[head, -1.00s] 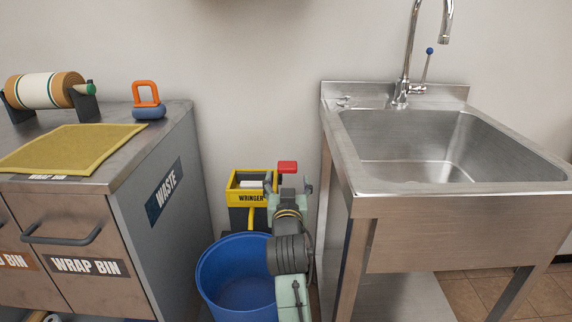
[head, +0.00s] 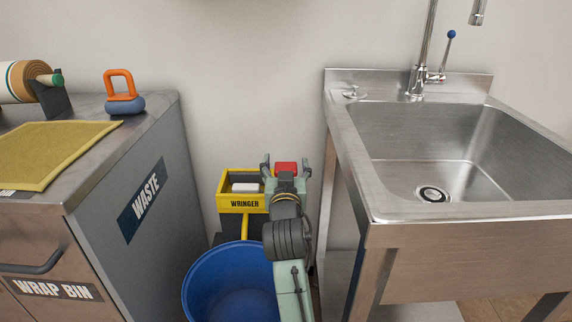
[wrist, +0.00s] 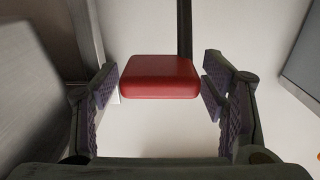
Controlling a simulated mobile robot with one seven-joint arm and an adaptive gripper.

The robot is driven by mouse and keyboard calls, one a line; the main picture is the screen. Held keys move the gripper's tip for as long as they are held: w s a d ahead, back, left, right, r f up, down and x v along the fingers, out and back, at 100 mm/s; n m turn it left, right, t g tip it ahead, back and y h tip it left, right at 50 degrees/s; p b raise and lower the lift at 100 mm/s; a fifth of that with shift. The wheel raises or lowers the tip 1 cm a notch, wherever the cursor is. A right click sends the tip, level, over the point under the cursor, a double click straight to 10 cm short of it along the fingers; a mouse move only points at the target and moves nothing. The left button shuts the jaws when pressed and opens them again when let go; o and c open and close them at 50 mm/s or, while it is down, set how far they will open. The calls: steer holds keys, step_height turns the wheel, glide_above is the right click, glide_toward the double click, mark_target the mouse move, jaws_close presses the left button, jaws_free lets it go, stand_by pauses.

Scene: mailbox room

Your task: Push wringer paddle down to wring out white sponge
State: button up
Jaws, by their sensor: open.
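The yellow wringer (head: 244,205) stands between the cabinet and the sink, behind the blue bucket. The white sponge (head: 245,187) lies in its open yellow box. The red wringer paddle (head: 286,168) is at the wringer's right side; it also shows large in the wrist view (wrist: 160,77). My gripper (head: 285,160) is open, with one finger on each side of the red paddle. In the wrist view my gripper (wrist: 160,85) shows a small gap at the right finger; at the left finger I cannot tell whether it touches.
The blue bucket (head: 232,285) stands in front of the wringer, under my arm. The steel sink (head: 440,165) is close on the right. The cabinet marked WASTE (head: 140,205) is on the left, with a yellow mat (head: 50,152) and an orange-handled item (head: 122,95) on top.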

steer(key=shift+c, duration=0.3)
jaws_close()
stand_by(0.5)
